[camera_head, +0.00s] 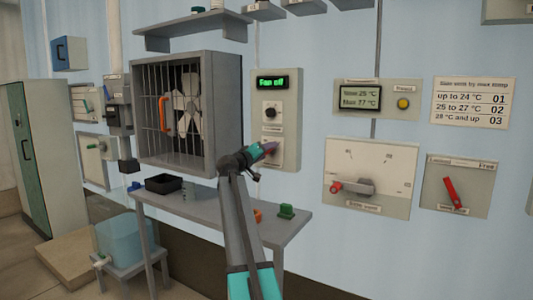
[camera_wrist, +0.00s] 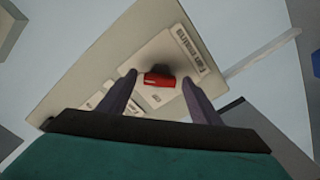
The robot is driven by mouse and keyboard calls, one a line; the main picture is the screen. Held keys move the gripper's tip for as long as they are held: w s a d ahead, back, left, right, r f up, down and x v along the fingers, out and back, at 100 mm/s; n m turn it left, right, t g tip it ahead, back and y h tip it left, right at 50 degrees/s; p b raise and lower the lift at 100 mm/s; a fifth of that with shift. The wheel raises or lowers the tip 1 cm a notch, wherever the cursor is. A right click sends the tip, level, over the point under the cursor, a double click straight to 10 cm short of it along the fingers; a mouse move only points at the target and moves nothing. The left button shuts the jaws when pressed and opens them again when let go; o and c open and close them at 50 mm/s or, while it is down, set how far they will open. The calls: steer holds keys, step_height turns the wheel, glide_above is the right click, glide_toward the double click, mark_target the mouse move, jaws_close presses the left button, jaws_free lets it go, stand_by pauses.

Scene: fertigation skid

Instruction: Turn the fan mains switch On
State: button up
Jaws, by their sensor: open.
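The fan control panel (camera_head: 287,130) is on the wall right of the caged fan, with a green display (camera_head: 272,82) reading "Fan off" and a dark knob (camera_head: 270,112) below it. My gripper (camera_head: 270,149) is at the panel's lower part and hides the switch there in the head view. In the wrist view, a red switch handle (camera_wrist: 158,80) on a dark hub lies between the open fingers of my gripper (camera_wrist: 159,76). The fingers flank the handle; I cannot tell whether they touch it.
The caged fan (camera_head: 186,115) with an orange handle juts out left of my arm. A grey shelf (camera_head: 195,28) is above. A bench (camera_head: 225,215) below carries a black tray (camera_head: 164,184) and a green block (camera_head: 286,211). Other dial panels are right.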

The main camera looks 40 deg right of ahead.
steer(key=shift+a, duration=0.1)
steer(key=p+v, duration=0.1)
steer(key=v, duration=1.2)
steer(key=shift+a, duration=0.35)
